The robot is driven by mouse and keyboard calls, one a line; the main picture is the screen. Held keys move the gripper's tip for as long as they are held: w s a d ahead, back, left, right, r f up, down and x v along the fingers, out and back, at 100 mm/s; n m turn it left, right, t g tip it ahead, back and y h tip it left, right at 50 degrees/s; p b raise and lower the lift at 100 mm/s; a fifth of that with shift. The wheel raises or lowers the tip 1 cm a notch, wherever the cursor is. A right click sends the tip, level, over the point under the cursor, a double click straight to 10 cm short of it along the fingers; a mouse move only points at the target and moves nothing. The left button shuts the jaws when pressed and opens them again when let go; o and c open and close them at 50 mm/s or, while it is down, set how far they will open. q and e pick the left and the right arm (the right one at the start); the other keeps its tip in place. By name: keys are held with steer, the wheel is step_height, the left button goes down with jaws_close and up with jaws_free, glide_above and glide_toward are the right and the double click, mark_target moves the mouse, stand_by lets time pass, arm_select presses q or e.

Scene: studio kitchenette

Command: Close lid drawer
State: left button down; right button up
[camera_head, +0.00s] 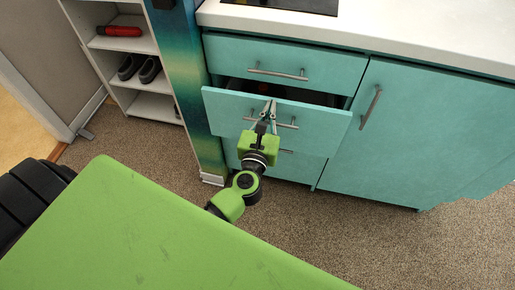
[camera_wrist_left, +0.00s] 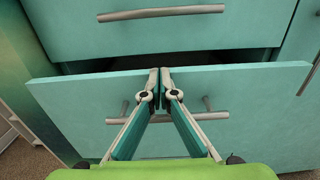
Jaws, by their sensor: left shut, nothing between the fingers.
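The teal middle drawer (camera_head: 226,108) is partly pulled out of the cabinet, with a dark gap above its front. In the left wrist view the drawer front (camera_wrist_left: 250,98) spans most of the width, with its metal handle (camera_wrist_left: 208,113) behind my fingers. My left gripper (camera_head: 270,104) is shut and empty. In the wrist view its fingertips (camera_wrist_left: 160,84) are together near the top edge of the drawer front; whether they touch it I cannot tell. My right gripper is not in view.
A closed top drawer (camera_head: 300,57) is above the open one, under the white countertop (camera_head: 420,30). A teal cabinet door (camera_head: 430,130) stands to the right. A shelf with shoes (camera_head: 140,70) is at the left. Carpeted floor (camera_head: 330,235) is clear in front.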

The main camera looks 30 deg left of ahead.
arm_select(q)
steer(key=shift+x, duration=1.55)
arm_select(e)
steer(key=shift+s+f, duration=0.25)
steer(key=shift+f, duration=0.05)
